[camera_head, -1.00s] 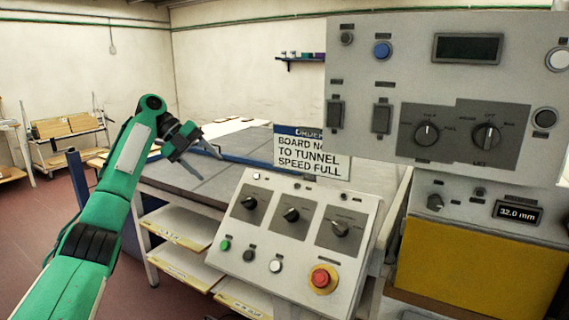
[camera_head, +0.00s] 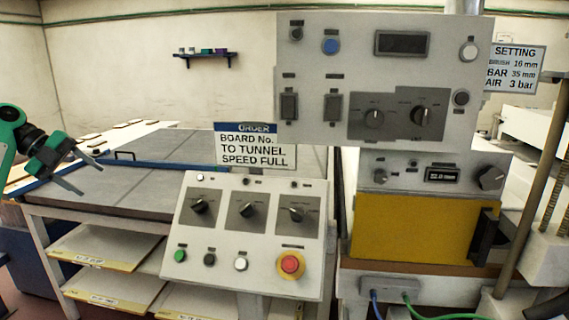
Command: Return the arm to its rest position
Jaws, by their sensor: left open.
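My left gripper (camera_head: 88,178) is at the left edge of the head view, on the end of my green arm (camera_head: 8,140). Its two fingers are spread apart and hold nothing. It is in front of the left part of the grey-topped table (camera_head: 135,190) and to the left of the sloped control panel (camera_head: 215,232); it appears apart from both. Most of the left arm is outside the picture. My right gripper does not show.
The sloped panel has knobs, buttons and a red emergency stop (camera_head: 290,264). An upright panel (camera_head: 465,75) stands above a yellow-fronted unit (camera_head: 412,230). An order sign (camera_head: 254,148) and a setting sign (camera_head: 514,68) show. Shelves with boards (camera_head: 97,248) are under the table.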

